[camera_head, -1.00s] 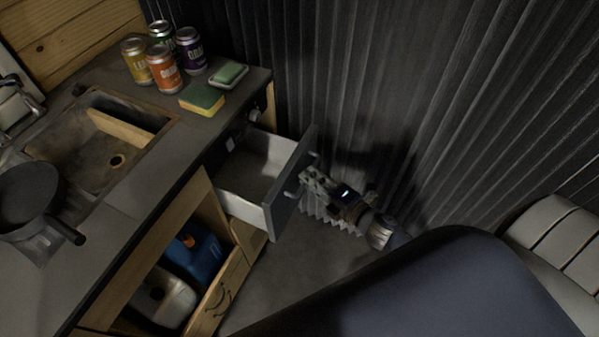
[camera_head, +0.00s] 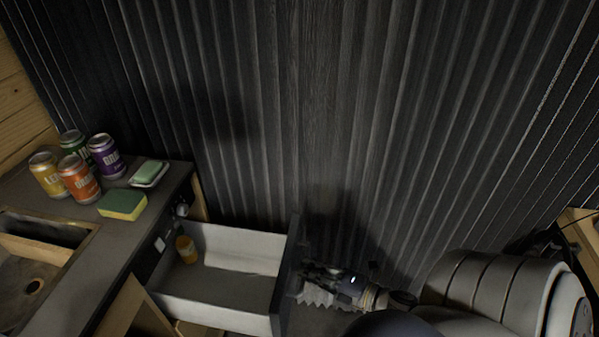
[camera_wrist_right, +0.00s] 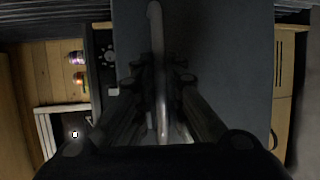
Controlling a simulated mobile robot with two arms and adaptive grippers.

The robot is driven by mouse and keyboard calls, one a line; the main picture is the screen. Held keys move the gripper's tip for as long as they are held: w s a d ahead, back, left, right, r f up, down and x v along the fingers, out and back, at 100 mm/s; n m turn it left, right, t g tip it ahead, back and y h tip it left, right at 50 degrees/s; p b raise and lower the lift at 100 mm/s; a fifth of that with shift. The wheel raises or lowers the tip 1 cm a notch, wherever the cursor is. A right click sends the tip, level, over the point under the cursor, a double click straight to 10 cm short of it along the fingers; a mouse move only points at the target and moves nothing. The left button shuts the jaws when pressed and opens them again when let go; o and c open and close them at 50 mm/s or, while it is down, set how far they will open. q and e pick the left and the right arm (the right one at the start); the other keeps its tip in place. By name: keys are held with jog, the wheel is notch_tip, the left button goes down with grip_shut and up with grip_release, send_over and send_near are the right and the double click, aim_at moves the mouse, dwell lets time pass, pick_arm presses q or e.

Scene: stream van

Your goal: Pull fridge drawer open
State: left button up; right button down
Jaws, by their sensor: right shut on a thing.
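The fridge drawer (camera_head: 215,306) stands pulled out from the counter unit, with its pale inside showing. A small orange-yellow bottle (camera_head: 186,248) stands inside it near the counter end. My right gripper (camera_head: 306,283) is at the outer side of the dark drawer front (camera_head: 288,270). In the right wrist view, the drawer front (camera_wrist_right: 225,60) is a grey panel with a vertical bar handle (camera_wrist_right: 156,35). My right gripper (camera_wrist_right: 162,115) has its fingers on either side of this handle and is shut on it. My left gripper is not in view.
The counter (camera_head: 120,238) at left holds several cans (camera_head: 78,180), a yellow-green sponge (camera_head: 122,205) and a soap dish (camera_head: 149,176). A sink (camera_head: 30,275) is at the left edge. A dark corrugated wall (camera_head: 300,110) stands close behind the drawer.

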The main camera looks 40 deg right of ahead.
jog(key=shift+s+d, duration=0.25)
jog(key=c, duration=1.7)
grip_release()
jog(key=shift+s, duration=0.1)
jog(key=v, duration=1.1)
jog(key=shift+s+d+r, duration=0.1)
jog(key=shift+s, duration=0.3)
